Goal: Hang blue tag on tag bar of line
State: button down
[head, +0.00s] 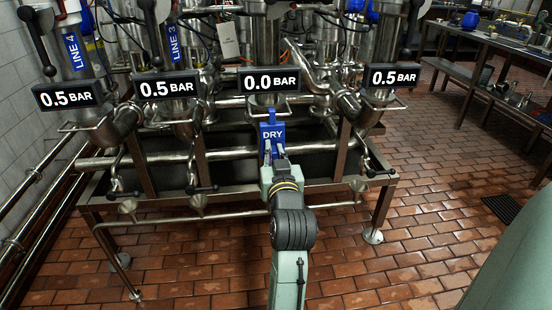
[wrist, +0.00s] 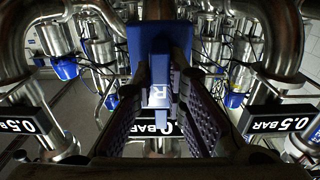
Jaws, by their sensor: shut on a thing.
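The blue tag (head: 271,135) reads "DRY" in white and is upright in front of the line whose display reads 0.0 BAR (head: 270,80). My gripper (head: 273,153) holds the tag from below, with its fingers at the tag's lower part. In the wrist view the two dark ridged fingers (wrist: 162,110) close on both sides of the blue tag (wrist: 160,45). The tag's upper end lies close below the 0.0 BAR display in the head view. I cannot tell which piece is the tag bar, or whether the tag touches anything.
Displays reading 0.5 BAR stand on the neighbouring lines, at left (head: 66,95), centre left (head: 168,86) and right (head: 394,77). Steel pipes and valve handles crowd around the tag. A steel frame (head: 378,205) stands below.

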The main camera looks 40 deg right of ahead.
jog(key=shift+x, duration=1.05)
jog(key=shift+w+d+f, duration=0.1)
jog(key=shift+w, duration=0.05)
jog(key=shift+f+b, duration=0.45)
jog(key=c, duration=1.5)
grip_release()
jog(key=shift+c, duration=0.2)
